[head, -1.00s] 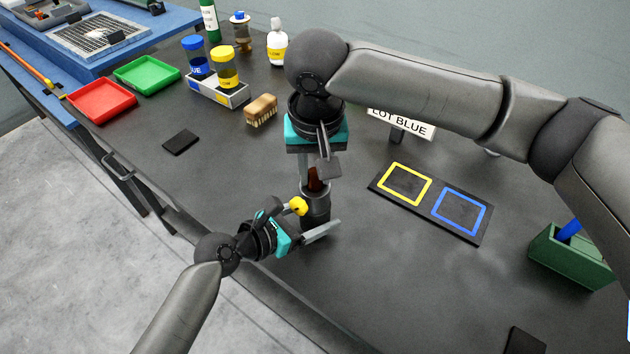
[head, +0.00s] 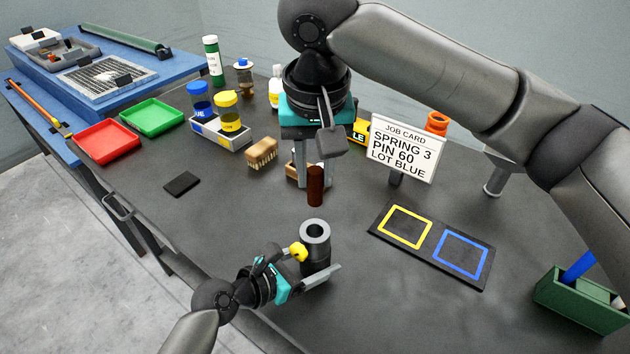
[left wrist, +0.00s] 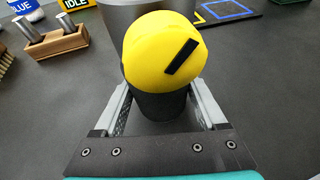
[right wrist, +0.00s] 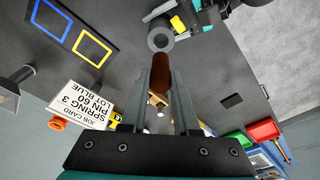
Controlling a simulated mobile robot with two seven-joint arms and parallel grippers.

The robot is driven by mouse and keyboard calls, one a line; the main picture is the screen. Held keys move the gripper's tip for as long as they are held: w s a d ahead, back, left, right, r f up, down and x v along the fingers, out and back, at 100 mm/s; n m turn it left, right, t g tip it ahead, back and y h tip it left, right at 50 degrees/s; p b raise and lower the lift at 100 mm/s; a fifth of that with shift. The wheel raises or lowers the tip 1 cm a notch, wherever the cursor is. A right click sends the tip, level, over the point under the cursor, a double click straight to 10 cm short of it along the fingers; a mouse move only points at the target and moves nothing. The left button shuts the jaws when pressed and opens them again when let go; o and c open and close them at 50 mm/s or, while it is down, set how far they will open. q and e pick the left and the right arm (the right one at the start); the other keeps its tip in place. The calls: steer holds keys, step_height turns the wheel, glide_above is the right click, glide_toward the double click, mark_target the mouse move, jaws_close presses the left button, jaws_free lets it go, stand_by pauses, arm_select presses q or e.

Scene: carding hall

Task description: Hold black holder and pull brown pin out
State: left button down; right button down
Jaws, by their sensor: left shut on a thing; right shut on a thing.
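The black holder (head: 316,256) is an upright dark cylinder with a grey ring top and an open hole, standing on the table. A yellow knob (head: 299,251) is on its side; it fills the middle of the left wrist view (left wrist: 165,50). My left gripper (head: 318,280) is shut on the holder low down. The brown pin (head: 316,186) hangs upright from my right gripper (head: 315,165), which is shut on its upper end. The pin is clear of the holder, above it. The right wrist view shows the pin (right wrist: 161,72) between the fingers, with the holder (right wrist: 160,37) beyond.
A black mat with yellow and blue squares (head: 380,236) lies to the right, before the job card (head: 403,150). A green box (head: 580,306) stands far right. Brush (head: 262,153), jars, and red (head: 107,141) and green trays (head: 152,117) are at left.

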arm_select(q)
jaws_free()
steer(key=v, duration=1.2)
